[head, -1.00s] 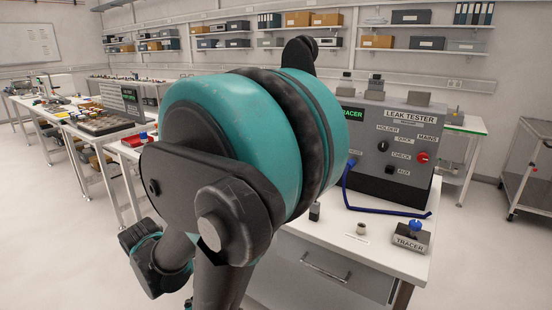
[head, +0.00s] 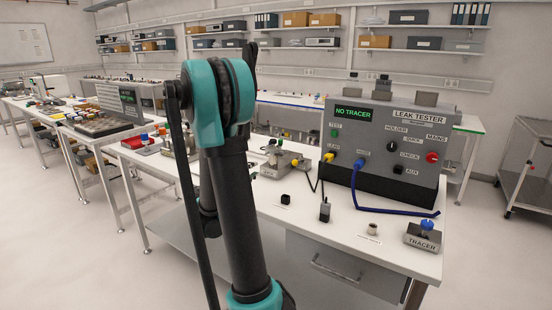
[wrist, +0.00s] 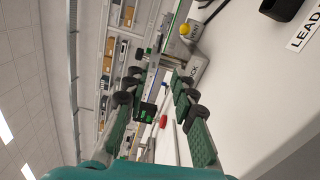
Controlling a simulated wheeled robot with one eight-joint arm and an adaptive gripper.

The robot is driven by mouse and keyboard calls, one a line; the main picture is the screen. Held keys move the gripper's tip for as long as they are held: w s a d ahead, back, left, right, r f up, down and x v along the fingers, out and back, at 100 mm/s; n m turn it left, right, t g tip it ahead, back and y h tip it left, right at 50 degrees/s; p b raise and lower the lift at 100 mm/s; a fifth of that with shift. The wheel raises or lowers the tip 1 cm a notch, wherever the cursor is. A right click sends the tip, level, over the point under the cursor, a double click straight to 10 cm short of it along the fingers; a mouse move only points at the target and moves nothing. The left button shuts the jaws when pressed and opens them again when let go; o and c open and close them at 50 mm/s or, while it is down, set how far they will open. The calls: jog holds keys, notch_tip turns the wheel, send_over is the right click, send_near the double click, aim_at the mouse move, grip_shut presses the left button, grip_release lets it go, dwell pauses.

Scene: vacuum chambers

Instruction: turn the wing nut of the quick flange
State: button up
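A small grey metal fixture (head: 272,171) stands on the white bench, left of the leak tester, with metal parts on top. I cannot make out the quick flange or its wing nut clearly there. In the wrist view a grey block (wrist: 194,70) with partly readable lettering lies beyond the fingertips, beside a yellow knob (wrist: 184,29). My gripper (wrist: 158,88) is open, its two green-padded fingers apart with nothing gripped between them. It is short of the block. In the head view my arm hides the gripper.
The leak tester (head: 383,150) reads "NO TRACER". A blue hose (head: 385,210) runs from it across the bench. A tracer unit (head: 424,237), a small cup (head: 373,230) and black pieces lie in front. A red tray (head: 148,147) sits further left.

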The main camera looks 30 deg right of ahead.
aim_at(279, 155)
jog(key=x, duration=1.6)
jog(key=shift+d, duration=0.25)
grip_shut()
